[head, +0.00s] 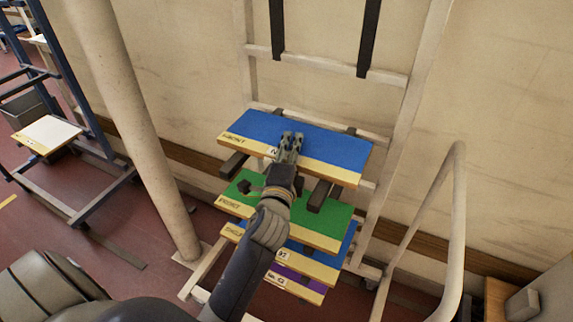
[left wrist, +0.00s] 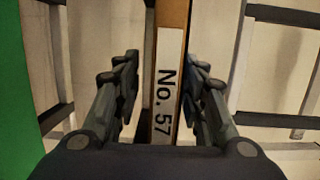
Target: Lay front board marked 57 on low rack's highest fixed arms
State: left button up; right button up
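The front board (head: 325,146), blue on top with a yellow edge, lies level high on the low rack (head: 399,160). "FRONT" shows on its edge in the head view, and "No. 57" on its edge in the left wrist view (left wrist: 168,60). Dark fixed arms (head: 233,164) (head: 319,196) show beneath it; I cannot tell whether it touches them. My left gripper (head: 292,138) is at the board's front edge. In the left wrist view its fingers (left wrist: 162,85) stand either side of the edge, apart, with a gap on the left. My right gripper is not in view.
A green board (head: 332,222), another blue board (head: 318,268) and a purple board (head: 300,284) sit lower on the rack. Two dark straps or bars (head: 369,38) hang above. A pipe (head: 135,125) stands left, and a pale rail (head: 451,230) right.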

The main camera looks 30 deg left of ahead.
pick_arm(q)
jog(key=v, duration=1.1)
dwell(0.6)
